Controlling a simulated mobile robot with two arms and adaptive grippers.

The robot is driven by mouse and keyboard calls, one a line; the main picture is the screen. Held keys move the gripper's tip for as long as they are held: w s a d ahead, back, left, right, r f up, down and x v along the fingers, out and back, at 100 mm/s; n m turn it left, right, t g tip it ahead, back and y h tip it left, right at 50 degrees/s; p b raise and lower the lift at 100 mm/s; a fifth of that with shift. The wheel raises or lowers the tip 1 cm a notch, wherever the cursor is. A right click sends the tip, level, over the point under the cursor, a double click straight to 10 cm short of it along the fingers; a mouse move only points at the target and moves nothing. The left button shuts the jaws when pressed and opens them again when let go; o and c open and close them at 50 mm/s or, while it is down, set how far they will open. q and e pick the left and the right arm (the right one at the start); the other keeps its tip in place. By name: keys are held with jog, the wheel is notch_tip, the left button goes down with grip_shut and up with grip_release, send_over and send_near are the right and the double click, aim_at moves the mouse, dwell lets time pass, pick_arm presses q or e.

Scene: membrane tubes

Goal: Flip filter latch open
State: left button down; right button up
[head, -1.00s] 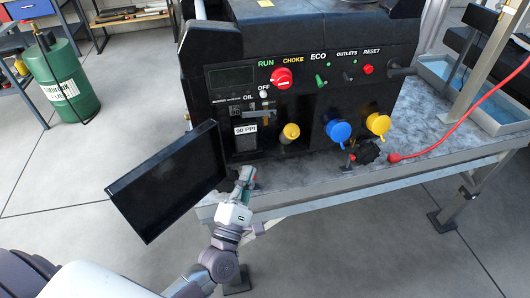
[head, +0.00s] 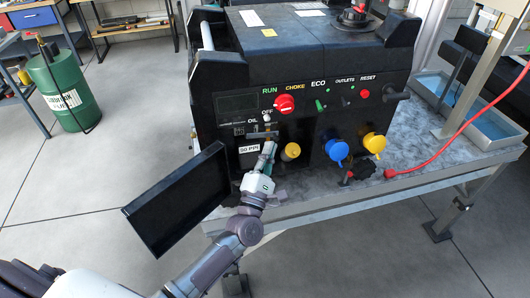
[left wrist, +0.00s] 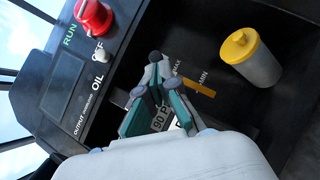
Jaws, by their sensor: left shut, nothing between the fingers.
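The filter latch (head: 260,134) is a small grey bar on the black machine's front, above the white-labelled "90 PPI" filter (head: 249,149). It appears to lie roughly horizontal. My left gripper (head: 270,147) is shut and empty, with its tips just below the latch's right end. In the left wrist view, a dark round knob (left wrist: 155,57) shows right at the shut fingertips (left wrist: 153,82); I cannot tell whether they touch it. The fingers partly cover the filter label there. The black cover panel (head: 178,198) hangs open at the left. My right gripper is not in view.
A yellow cap (head: 291,151) is close to the right of my left gripper. Blue (head: 337,150) and yellow (head: 374,145) outlet covers sit further right. A red choke knob (head: 285,103) is above. The open panel stands close to my left arm.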

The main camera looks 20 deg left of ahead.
pick_arm(q)
jog(key=shift+w+d+r+n+y+b, duration=0.15)
jog(key=shift+n+y+b, duration=0.35)
jog(key=shift+b, duration=0.6)
jog(key=shift+w+d+r+n+t, duration=0.1)
jog(key=shift+r+n+t, duration=0.2)
jog(key=shift+r+n, duration=0.25)
jog(key=shift+b, duration=0.3)
